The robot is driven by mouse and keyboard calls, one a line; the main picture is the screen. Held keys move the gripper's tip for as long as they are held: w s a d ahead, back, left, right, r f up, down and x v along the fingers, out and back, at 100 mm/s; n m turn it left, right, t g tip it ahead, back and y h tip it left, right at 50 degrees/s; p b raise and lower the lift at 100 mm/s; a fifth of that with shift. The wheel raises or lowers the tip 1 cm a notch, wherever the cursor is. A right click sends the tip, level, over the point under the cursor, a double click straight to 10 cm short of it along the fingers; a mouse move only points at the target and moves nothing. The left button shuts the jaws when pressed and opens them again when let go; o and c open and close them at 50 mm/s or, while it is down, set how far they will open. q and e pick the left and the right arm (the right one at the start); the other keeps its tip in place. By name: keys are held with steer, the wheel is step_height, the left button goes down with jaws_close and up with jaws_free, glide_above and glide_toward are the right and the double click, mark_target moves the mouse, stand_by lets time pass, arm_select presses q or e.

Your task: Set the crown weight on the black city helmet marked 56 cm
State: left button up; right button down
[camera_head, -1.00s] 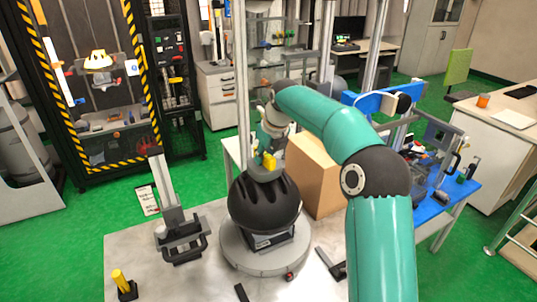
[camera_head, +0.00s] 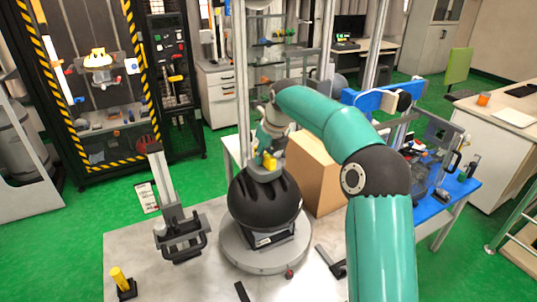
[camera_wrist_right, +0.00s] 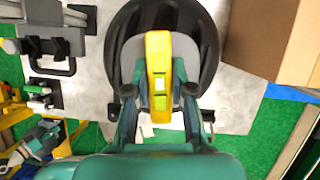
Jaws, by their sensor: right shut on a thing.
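The black helmet (camera_head: 264,205) sits on a stand on a round grey base (camera_head: 238,262) on the table. It also shows in the right wrist view (camera_wrist_right: 207,42). No size marking is readable on it. My right gripper (camera_head: 268,152) is above its crown, pointing down. In the right wrist view my gripper (camera_wrist_right: 158,95) is shut on the yellow grip of the crown weight (camera_wrist_right: 158,48). The weight's grey lower part (camera_head: 265,173) is at the top of the helmet and appears to touch it. My left gripper is not in view.
A grey upright fixture with a handle (camera_head: 180,232) stands left of the helmet. A yellow-topped post (camera_head: 120,281) is at the table's front left. A cardboard box (camera_head: 318,178) stands close behind on the right. A vertical rail (camera_head: 241,90) rises behind the helmet.

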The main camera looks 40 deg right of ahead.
steer(key=shift+f, duration=0.2)
stand_by(0.4)
steer(key=c, duration=0.9)
jaws_free()
steer(key=shift+c, duration=0.2)
steer(key=shift+f, duration=0.2)
steer(key=v, duration=1.2)
steer(key=shift+r, duration=0.1)
